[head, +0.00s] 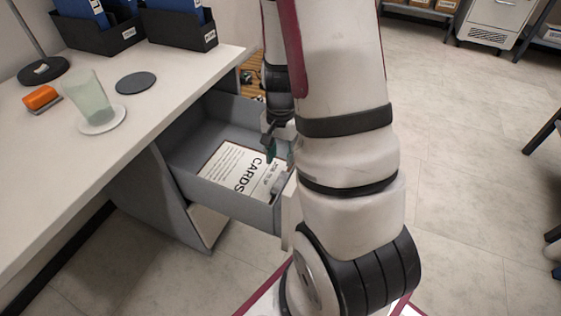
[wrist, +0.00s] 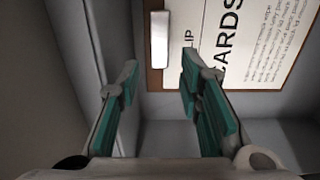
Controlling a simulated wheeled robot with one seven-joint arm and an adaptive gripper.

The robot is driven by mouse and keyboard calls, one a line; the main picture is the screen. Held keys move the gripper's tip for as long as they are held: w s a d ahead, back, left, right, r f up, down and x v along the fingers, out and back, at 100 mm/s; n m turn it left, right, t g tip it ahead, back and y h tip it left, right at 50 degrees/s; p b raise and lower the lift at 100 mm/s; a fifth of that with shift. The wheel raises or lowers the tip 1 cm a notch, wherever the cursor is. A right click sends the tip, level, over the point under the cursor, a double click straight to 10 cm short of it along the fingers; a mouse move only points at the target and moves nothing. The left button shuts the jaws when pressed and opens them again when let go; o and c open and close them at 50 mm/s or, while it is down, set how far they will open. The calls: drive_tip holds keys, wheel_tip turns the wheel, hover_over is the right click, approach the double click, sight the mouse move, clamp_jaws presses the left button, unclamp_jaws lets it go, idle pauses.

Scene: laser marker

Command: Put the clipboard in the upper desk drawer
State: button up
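The clipboard (head: 229,167) holds a white sheet printed "CARDS" and lies in the pulled-out grey upper desk drawer (head: 222,196). Its metal clip (head: 281,181) is toward the drawer's front end. In the wrist view the clipboard (wrist: 248,40) and the clip (wrist: 159,40) show beyond the fingers. My gripper (wrist: 160,75) is open, its two teal-padded fingers apart with nothing between them. In the head view my gripper (head: 277,150) is at the drawer's front end, partly hidden by my arm. The clipboard's far edges are cut off in the wrist view.
The white desktop (head: 150,100) bears a green cup (head: 87,97) on a pale coaster, a dark coaster (head: 136,82), an orange-topped item (head: 41,97) and black file holders (head: 97,32). The floor to the right is mostly clear.

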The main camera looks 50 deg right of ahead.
drive_tip(key=s+a+r+n+y+p, duration=0.15)
drive_tip(key=a+r+n, duration=0.25)
drive_tip(key=a+r, duration=0.45)
drive_tip(key=s+a+r+n, duration=0.3)
drive_tip(key=a+r, duration=0.2)
drive_tip(key=r, duration=0.6)
drive_tip(key=s+a+r+n, duration=0.3)
drive_tip(key=s, duration=0.5)
drive_tip(key=s+a+r+n+h, duration=0.1)
drive_tip(key=s+a+r+n, duration=0.2)
drive_tip(key=s, duration=0.5)
drive_tip(key=shift+a+r+n, duration=0.2)
drive_tip(key=shift+r+n, duration=0.3)
drive_tip(key=shift+r, duration=0.05)
drive_tip(key=shift+w+h, duration=0.1)
drive_tip(key=shift+h, duration=0.15)
